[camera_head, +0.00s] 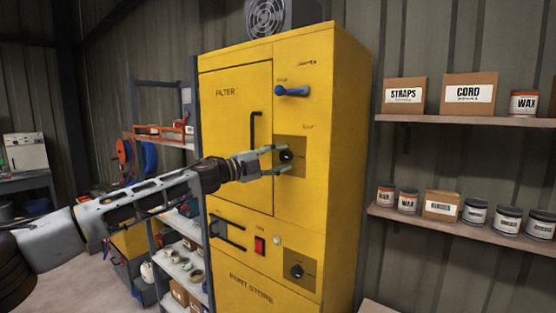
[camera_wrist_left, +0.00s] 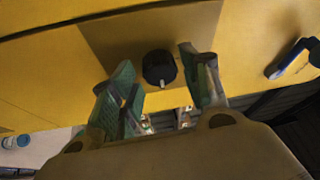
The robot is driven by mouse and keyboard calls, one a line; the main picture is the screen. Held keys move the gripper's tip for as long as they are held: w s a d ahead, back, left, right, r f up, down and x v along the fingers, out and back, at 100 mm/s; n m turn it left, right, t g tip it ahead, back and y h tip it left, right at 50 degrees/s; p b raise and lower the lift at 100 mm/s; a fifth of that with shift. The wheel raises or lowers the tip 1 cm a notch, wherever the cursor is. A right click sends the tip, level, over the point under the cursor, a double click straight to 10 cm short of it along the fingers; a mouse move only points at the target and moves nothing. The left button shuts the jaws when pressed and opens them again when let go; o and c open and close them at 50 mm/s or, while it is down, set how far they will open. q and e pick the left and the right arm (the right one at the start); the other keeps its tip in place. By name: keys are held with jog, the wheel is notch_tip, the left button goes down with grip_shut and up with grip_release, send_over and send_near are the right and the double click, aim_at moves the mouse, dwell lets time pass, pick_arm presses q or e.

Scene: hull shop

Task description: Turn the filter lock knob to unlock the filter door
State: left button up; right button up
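The yellow cabinet (camera_head: 335,130) has a door marked FILTER (camera_head: 230,150) with a black bar handle (camera_head: 253,130). Right of this door, a round black knob (camera_head: 286,156) sits on a brownish square plate (camera_head: 299,143); the small label above it is too blurred to read. My left gripper (camera_head: 280,159) is at this knob with its fingers spread. In the left wrist view the knob (camera_wrist_left: 159,68) lies between the two open fingers (camera_wrist_left: 157,65), with gaps visible on both sides. The filter door looks closed. My right gripper is not in view.
A blue lever handle (camera_head: 292,91) is above the knob. A second black knob (camera_head: 297,271) and a red switch (camera_head: 260,246) are lower on the cabinet. Shelves with boxes and tins (camera_head: 465,122) stand to the right, and a shelf rack (camera_head: 180,258) to the left.

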aim_at(282, 157)
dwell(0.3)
pick_arm(q)
jog(key=shift+a, duration=0.15)
jog(key=shift+v, duration=5.9)
jog(key=shift+f, duration=0.1)
